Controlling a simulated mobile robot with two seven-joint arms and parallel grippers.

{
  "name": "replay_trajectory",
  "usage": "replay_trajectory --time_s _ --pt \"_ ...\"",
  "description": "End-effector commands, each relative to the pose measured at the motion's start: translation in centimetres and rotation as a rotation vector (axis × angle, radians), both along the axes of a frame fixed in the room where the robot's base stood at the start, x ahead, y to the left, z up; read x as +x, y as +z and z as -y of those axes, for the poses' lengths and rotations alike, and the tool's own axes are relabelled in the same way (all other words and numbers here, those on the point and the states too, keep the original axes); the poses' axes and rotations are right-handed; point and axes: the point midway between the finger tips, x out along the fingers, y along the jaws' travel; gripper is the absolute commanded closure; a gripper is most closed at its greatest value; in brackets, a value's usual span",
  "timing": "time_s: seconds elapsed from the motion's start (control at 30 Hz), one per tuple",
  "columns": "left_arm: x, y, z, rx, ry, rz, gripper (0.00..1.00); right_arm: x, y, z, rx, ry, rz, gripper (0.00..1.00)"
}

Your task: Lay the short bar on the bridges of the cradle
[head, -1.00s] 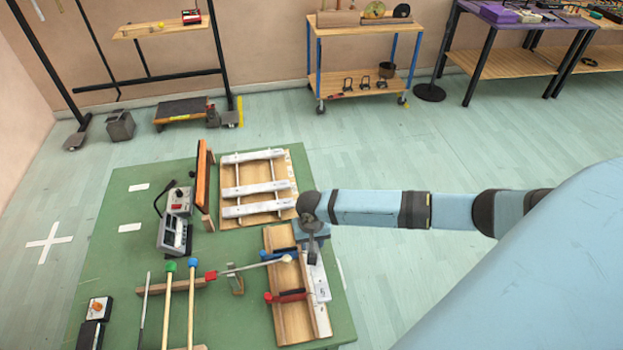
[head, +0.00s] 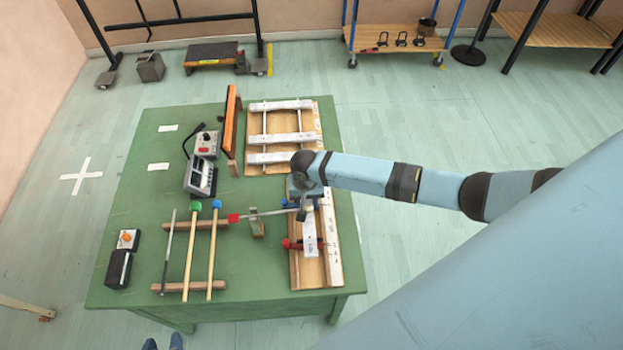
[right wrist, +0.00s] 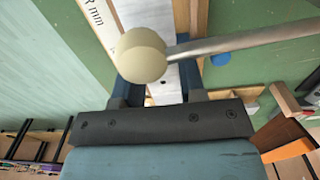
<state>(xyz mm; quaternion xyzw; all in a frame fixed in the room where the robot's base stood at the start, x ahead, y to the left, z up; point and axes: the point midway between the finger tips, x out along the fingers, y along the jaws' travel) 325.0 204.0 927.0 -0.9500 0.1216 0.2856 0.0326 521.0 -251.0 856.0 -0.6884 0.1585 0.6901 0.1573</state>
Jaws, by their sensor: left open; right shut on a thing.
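The cradle (head: 309,270) is a wooden trough with a printed strip along its right side, near the table's right edge. My right gripper (head: 307,203) is shut on the short bar (head: 310,240), a silver-grey bar with a label, lying lengthwise over the trough. The bar also shows between the fingers in the right wrist view (right wrist: 168,85). I cannot tell whether it touches the bridges. My left gripper is not in view.
A rack with three bars (head: 283,138) stands behind. Sticks and electronic boxes occupy the left.

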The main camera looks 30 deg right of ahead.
Motion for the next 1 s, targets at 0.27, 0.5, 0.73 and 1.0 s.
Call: replay_trajectory --time_s 0.27,0.5,0.73,1.0 --pt "-0.24 -0.06 -0.01 -0.002 0.004 -0.006 0.52 0.03 -0.21 -0.03 0.002 0.000 0.001 0.97" --pt "-0.11 -0.01 0.01 -0.003 0.005 -0.004 0.52 0.03 -0.25 -0.02 0.002 0.000 0.001 0.97" --pt "0.39 0.26 0.00 -0.003 0.005 0.005 0.52 0.02 -0.63 0.01 0.002 -0.001 0.001 0.97" --pt "0.53 0.32 -0.07 0.000 0.003 0.008 0.52 0.03 -0.69 0.01 0.002 0.000 0.001 0.32"
